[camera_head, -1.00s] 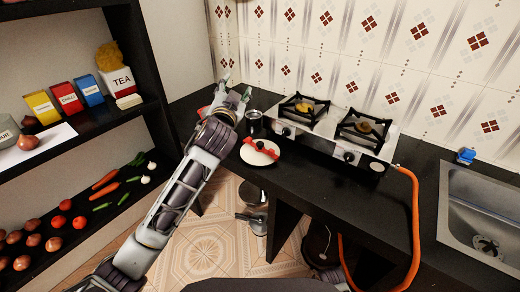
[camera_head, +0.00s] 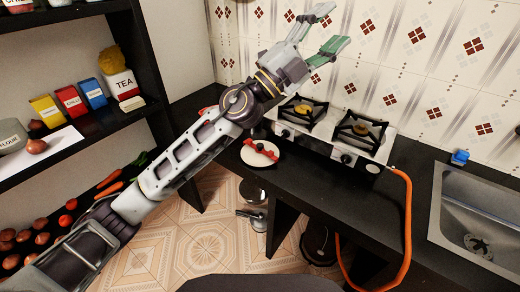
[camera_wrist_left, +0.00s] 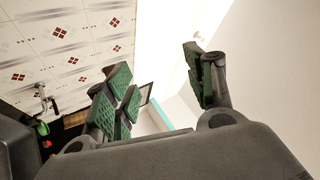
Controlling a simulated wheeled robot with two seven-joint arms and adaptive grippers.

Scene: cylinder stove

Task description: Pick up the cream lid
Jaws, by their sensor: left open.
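A round cream-white disc (camera_head: 260,159) with a red, handle-like piece across it lies on the black counter, left of the stove; it looks like the cream lid. My left gripper (camera_head: 328,30) is raised high above the counter, in front of the tiled wall, with its green-padded fingers spread and nothing between them. It is well above and to the right of the lid, not touching it. The left wrist view shows the open fingers (camera_wrist_left: 163,88) against wall and ceiling; I cannot see the lid there. My right gripper is not in view.
A two-burner stove (camera_head: 333,131) stands behind and right of the lid, with an orange hose (camera_head: 407,230) hanging down. A sink (camera_head: 485,220) is at the right. Shelves (camera_head: 100,120) with boxes and vegetables are at the left. The counter between lid and sink is mostly clear.

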